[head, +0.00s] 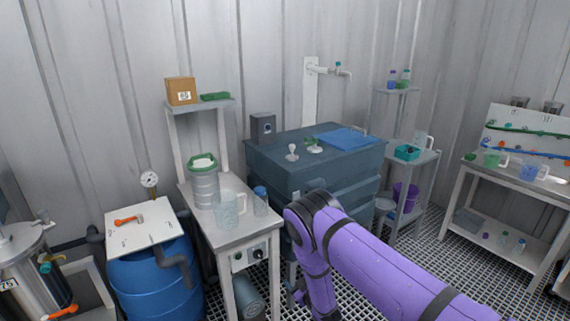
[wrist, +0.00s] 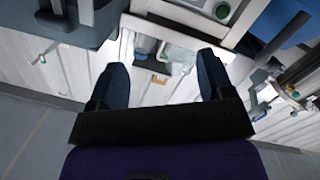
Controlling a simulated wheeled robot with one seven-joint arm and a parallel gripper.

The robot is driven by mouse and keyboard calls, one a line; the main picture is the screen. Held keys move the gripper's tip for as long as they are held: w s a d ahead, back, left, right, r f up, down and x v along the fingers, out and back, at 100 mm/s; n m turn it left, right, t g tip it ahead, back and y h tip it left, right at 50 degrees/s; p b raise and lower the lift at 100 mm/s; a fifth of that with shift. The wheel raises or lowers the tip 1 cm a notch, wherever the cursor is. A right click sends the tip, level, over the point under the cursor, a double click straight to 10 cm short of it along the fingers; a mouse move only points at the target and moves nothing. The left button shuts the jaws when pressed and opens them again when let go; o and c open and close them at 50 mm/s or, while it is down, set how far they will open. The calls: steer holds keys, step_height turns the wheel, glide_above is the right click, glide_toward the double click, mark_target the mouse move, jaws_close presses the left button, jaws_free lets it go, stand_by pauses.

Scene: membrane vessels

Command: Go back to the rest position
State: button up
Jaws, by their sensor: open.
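My gripper (wrist: 162,72) shows in the wrist view with its two dark fingers spread apart. Nothing is between the fingertips; only background shows through the gap. In the head view my purple arm reaches in from the lower right, bends near the middle and points down in front of the dark blue-grey chest (head: 325,170). The gripper itself is mostly hidden or too small to make out there.
A narrow bench (head: 233,240) left of my arm carries a steel canister (head: 204,188), a clear jug (head: 227,210) and a blue-capped bottle (head: 261,203). A blue barrel (head: 160,285) stands further left. Shelves (head: 420,159) and a side table (head: 525,183) stand right. Grated floor between is open.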

steer(key=w+d+r+m+h, duration=0.1)
steer(key=w+d+r, duration=0.15)
steer(key=r, duration=0.55)
steer(key=w+d+r+m+g+h, duration=0.1)
steer(key=w+r+m+h, duration=0.15)
steer(key=r, duration=0.55)
steer(key=w+d+r+m+h, duration=0.1)
steer(key=w+d+r, duration=0.15)
steer(key=r, duration=0.55)
steer(key=s+d+r+m+g+h, duration=0.1)
steer(key=s+d+r, duration=0.25)
steer(key=r, duration=0.55)
steer(key=s+d+r+m+g+h, duration=0.15)
steer(key=d+r, duration=0.25)
steer(key=r, duration=0.6)
steer(key=s+d+r+m+g, duration=0.15)
steer(key=s+d+r, duration=0.25)
steer(key=s+r, duration=0.4)
steer(key=s+d+r+m+g, duration=0.15)
steer(key=s+d+r, duration=0.35)
steer(key=s, duration=0.6)
steer(key=s+d+r+g, duration=0.1)
steer(key=s, duration=1.1)
steer(key=s+d+r+m+g+h, duration=0.1)
steer(key=s+d+r+g, duration=0.1)
steer(key=s, duration=1.1)
steer(key=shift+d, duration=0.3)
